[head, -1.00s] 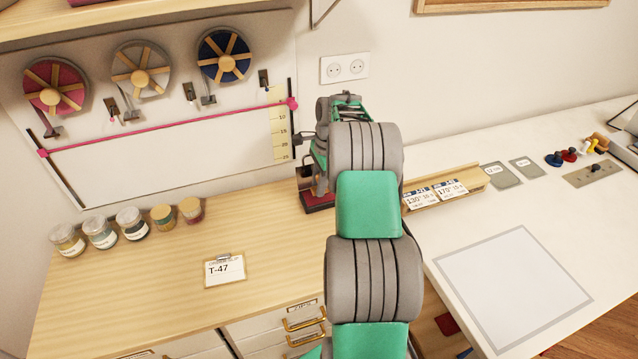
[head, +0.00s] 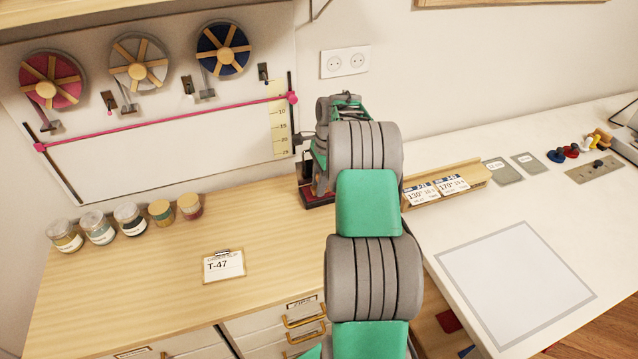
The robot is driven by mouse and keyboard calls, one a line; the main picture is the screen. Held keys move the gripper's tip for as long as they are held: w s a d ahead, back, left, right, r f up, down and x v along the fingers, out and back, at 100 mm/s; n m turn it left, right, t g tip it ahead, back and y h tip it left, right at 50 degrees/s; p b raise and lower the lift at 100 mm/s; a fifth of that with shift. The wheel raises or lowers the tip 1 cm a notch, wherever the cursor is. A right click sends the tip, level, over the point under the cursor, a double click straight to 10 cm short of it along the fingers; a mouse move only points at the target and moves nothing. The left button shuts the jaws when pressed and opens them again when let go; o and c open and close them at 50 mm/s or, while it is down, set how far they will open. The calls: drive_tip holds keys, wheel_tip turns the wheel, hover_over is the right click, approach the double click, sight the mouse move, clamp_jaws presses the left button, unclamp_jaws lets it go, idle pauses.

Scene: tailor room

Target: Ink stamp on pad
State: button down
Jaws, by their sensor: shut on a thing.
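A dark red ink pad (head: 318,201) lies on the wooden worktop near the wall, partly hidden behind my arm. A dark upright block, apparently the stamp (head: 304,172), stands at or just over the pad's left part. I cannot tell whether its face touches the pad. My gripper (head: 307,162) is at the far end of my green and grey arm, low over the pad and shut on the stamp. My arm hides much of the fingers and the right side of the pad.
Several jars (head: 130,219) line the worktop's left. A T-47 card (head: 224,265) lies in front. On the white table (head: 480,220) are a wooden price-card holder (head: 468,176), grey cards and a grey-framed sheet (head: 515,280). Reels hang on the wall board (head: 170,175).

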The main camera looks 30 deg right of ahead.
sight(318, 175)
drive_tip(key=shift+f, duration=0.4)
drive_tip(key=shift+s+a+f, duration=0.2)
drive_tip(key=shift+s+f, duration=0.05)
drive_tip(key=shift+f, duration=0.45)
idle(0.5)
drive_tip(key=r+p, duration=0.4)
drive_tip(key=r, duration=0.1)
drive_tip(key=r+p, duration=0.2)
drive_tip(key=shift+w+d+r+p, duration=0.15)
drive_tip(key=shift+w+r+p, duration=0.15)
drive_tip(key=shift+r, duration=0.1)
drive_tip(key=shift+f, duration=0.1)
